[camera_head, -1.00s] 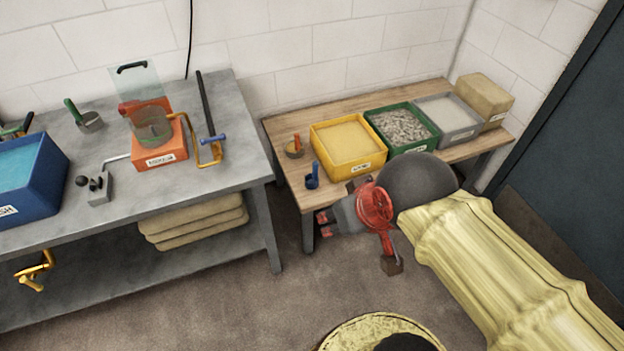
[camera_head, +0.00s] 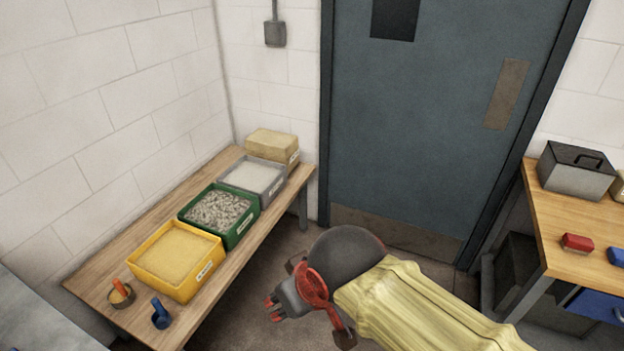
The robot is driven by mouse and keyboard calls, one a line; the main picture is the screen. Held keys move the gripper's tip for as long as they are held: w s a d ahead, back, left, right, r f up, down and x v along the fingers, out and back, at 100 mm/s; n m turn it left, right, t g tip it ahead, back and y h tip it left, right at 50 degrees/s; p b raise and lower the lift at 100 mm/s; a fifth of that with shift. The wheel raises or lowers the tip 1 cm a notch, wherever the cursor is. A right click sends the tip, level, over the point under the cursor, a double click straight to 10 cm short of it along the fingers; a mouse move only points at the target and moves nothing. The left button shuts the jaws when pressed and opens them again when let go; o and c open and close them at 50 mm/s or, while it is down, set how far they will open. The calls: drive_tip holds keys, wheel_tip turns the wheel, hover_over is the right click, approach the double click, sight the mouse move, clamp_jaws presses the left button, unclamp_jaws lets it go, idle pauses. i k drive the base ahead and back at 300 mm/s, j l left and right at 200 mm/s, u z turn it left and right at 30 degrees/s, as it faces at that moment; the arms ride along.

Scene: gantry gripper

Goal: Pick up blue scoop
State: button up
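The blue scoop (camera_head: 160,313) stands near the front edge of the wooden bench (camera_head: 88,283), at the lower left of the head view. It is in front of the yellow bin and right of an orange-handled scoop (camera_head: 121,293). My gripper (camera_head: 272,309), dark grey with red fingertips, is to the right of the blue scoop, apart from it and off the bench's front side. Its fingers point left. The fingertips look spread apart with nothing seen between them.
On the bench stand a yellow bin of sand-coloured grain (camera_head: 176,261), a green bin of grey pieces (camera_head: 220,215), a grey bin (camera_head: 253,179) and a tan block (camera_head: 272,146). A dark door (camera_head: 425,120) is behind. A second bench (camera_head: 570,225) with a grey box is at right.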

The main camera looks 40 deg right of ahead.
sight(161, 318)
drive_tip(key=z, duration=0.5)
drive_tip(key=u, duration=2.2)
drive_tip(key=z, duration=1.05)
drive_tip(key=i+j+z, duration=0.15)
drive_tip(key=z, duration=0.25)
drive_tip(key=i+j+z, duration=0.1)
drive_tip(key=j+z, duration=0.3)
